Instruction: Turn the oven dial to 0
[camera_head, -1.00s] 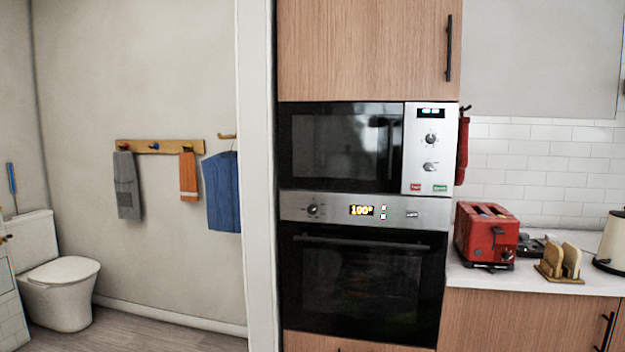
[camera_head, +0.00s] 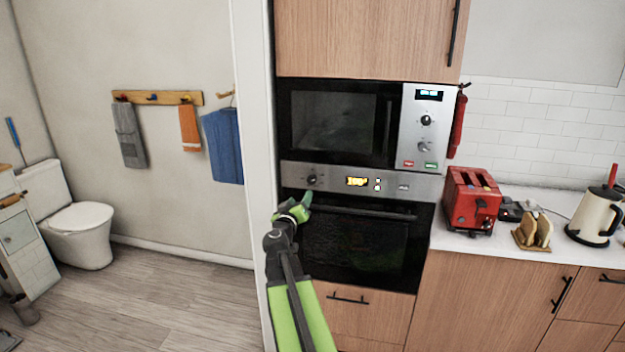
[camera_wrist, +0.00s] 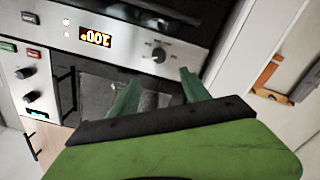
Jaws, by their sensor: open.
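The oven dial (camera_head: 311,180) is a dark round knob at the left of the oven's silver control panel (camera_head: 335,183). It also shows in the wrist view (camera_wrist: 158,55), where the picture is turned nearly upside down. The oven display (camera_wrist: 96,38) reads 100°; it is lit but blurred in the head view (camera_head: 357,182). My green gripper (camera_head: 303,203) is in front of the oven, just below the dial in the head view. In the wrist view my gripper (camera_wrist: 158,85) is open and empty, its fingers pointing toward the dial and apart from it.
The oven handle (camera_head: 360,213) runs across the door just below the panel. A microwave (camera_head: 340,125) with its own knobs sits above. A white wall edge (camera_head: 253,130) stands close on the left. A red toaster (camera_head: 470,200) is on the counter at right.

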